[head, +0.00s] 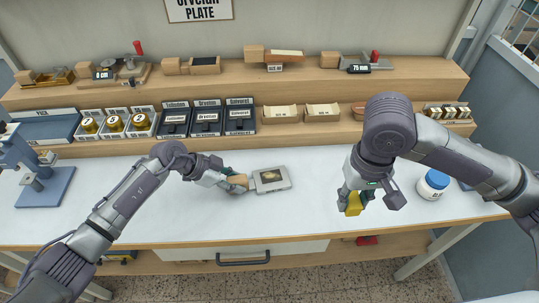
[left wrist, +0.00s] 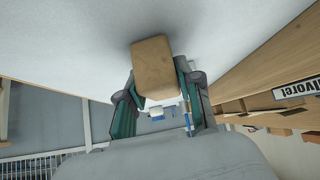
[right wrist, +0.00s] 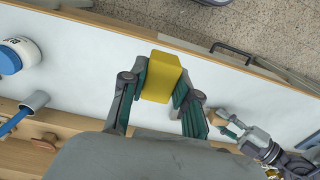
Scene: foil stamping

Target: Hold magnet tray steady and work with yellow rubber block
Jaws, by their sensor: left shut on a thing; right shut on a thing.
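My left gripper (head: 232,182) is shut on a tan block (left wrist: 153,68), low over the white table. A flat grey tray (head: 286,182) with a dark, brownish picture or inset lies just right of that block in the head view. I cannot tell whether block and tray touch or are joined. The tray does not show clearly in the left wrist view. My right gripper (head: 350,200) is shut on the yellow rubber block (head: 353,205), near the front of the table. The yellow block (right wrist: 161,78) sits between both fingers in the right wrist view.
A white jar with a blue lid (head: 433,184) stands at the right. A blue press (head: 45,185) stands at the left. Wooden shelves (head: 180,92) with several trays and boxes line the back. The table (head: 310,210) is clear between my grippers in front of the tray.

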